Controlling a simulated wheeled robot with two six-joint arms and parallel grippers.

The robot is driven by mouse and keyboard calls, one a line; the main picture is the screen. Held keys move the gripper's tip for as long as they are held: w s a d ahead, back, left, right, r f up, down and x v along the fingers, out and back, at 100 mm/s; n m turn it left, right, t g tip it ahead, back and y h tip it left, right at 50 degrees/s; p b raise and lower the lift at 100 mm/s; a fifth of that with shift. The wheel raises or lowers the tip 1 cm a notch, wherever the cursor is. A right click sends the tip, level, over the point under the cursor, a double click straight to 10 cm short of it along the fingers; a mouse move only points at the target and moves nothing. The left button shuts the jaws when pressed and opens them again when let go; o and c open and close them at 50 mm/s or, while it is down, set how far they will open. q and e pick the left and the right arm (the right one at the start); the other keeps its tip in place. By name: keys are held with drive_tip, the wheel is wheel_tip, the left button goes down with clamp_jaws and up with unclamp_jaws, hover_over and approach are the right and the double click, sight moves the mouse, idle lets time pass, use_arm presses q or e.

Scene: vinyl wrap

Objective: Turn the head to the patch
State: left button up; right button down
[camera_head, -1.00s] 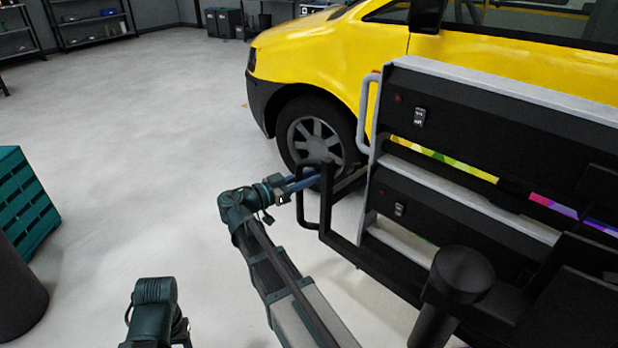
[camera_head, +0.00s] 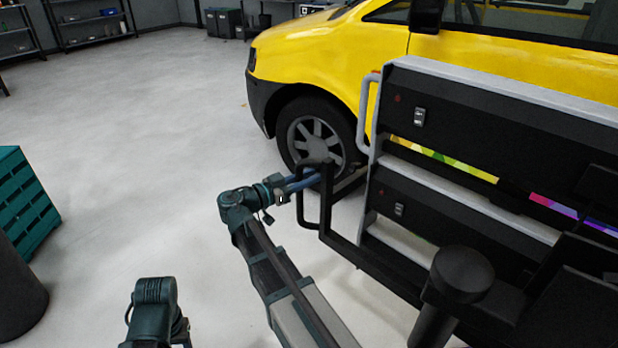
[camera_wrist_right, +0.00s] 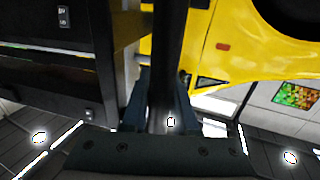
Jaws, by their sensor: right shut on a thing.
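My right gripper (camera_head: 311,181) is shut on the black handle bar (camera_head: 327,205) of a dark machine, low beside the yellow van's front wheel. In the right wrist view the handle bar (camera_wrist_right: 168,50) runs between the two blue fingers. A small multicoloured patch (camera_wrist_right: 297,94) shows at the right of that view, on a pale surface beyond the yellow van (camera_wrist_right: 215,45). I cannot pick out this patch in the head view. My left gripper is out of view; only part of my left arm shows at the bottom left.
The dark machine (camera_head: 480,120) with a rainbow strip fills the right of the head view. The yellow van (camera_head: 330,60) stands behind it. Teal crates (camera_head: 25,205) are at the left, and shelves (camera_head: 90,22) at the back. The grey floor between is clear.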

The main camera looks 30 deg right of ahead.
idle(0.4)
drive_tip(key=a+t, duration=0.1)
drive_tip(key=a, duration=0.2)
drive_tip(key=shift+s+a+n, duration=0.15)
drive_tip(key=shift+s+n, duration=0.05)
drive_tip(key=shift+n, duration=0.2)
drive_tip(key=c, duration=0.7)
unclamp_jaws()
drive_tip(key=a, duration=0.4)
drive_tip(key=s+a, duration=0.1)
drive_tip(key=a, duration=0.8)
drive_tip(key=shift+s+a, duration=0.3)
